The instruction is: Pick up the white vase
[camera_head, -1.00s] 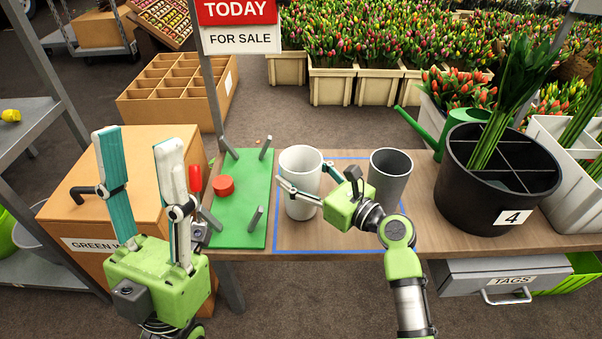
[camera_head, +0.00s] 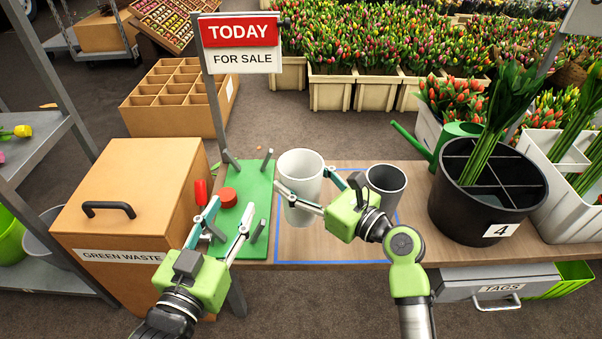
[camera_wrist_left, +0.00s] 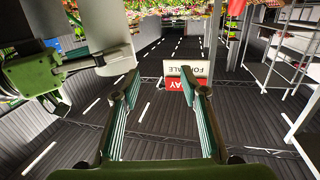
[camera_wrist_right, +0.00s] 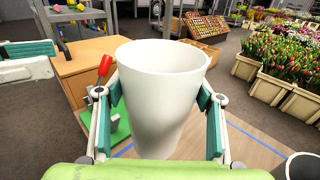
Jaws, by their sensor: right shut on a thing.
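The white vase (camera_head: 301,166) stands upright at the left part of the blue-outlined area on the table. My right gripper (camera_head: 301,180) has one finger on each side of it and is shut on its body. In the right wrist view the white vase (camera_wrist_right: 163,95) fills the space between the fingers, with its open rim above them. My left gripper (camera_head: 232,203) is open and empty over the near left part of the green board.
A grey vase (camera_head: 385,183) stands just right of my right gripper. A black divided bucket (camera_head: 450,205) with stems stands right. The green waste box (camera_head: 135,185) is far left.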

